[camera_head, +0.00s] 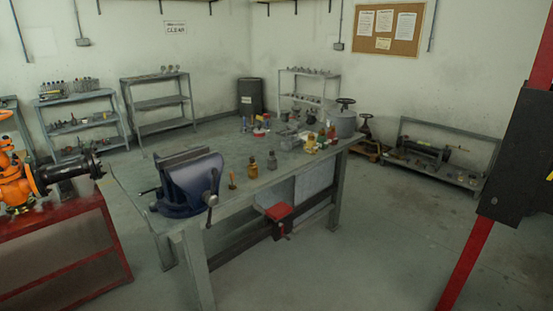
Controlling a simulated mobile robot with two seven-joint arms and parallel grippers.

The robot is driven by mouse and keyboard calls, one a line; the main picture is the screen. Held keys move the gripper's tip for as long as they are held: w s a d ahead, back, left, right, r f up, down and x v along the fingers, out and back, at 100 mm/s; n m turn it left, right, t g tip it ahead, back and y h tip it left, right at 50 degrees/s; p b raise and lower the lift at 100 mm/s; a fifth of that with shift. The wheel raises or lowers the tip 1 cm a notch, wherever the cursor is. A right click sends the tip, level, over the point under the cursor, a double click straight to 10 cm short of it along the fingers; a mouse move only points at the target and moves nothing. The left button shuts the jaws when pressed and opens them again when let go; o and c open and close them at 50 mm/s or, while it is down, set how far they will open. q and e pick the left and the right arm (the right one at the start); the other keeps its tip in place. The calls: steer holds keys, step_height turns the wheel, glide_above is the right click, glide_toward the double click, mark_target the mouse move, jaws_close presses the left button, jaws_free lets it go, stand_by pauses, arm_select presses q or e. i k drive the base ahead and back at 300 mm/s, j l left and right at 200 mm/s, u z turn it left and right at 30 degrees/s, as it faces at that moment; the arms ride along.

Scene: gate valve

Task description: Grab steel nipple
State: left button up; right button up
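I cannot pick out a steel nipple with certainty. Small metal-looking fittings that are too small to name stand on the left shelf rack (78,122), the middle shelf rack (160,101) and the small back rack (309,86). More small parts lie on the low rack (440,164) at the right, beside a long dark cylinder (428,149). Neither of my grippers shows in the head view.
A grey workbench (228,201) fills the middle, with a blue vise (191,184), bottles and a grey pot-like vessel (342,124). An orange and black assembly (38,181) sits on a red cart (68,250) at left. A red post (465,262) stands at right. Floor between bench and post is clear.

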mark_target(271, 160)
steer(key=i+l+z, duration=0.1)
steer(key=i+l, duration=0.15)
steer(key=i, duration=0.6)
steer(key=i+l, duration=0.15)
steer(key=i, duration=0.7)
steer(key=i+l+z, duration=0.15)
steer(key=i, duration=0.7)
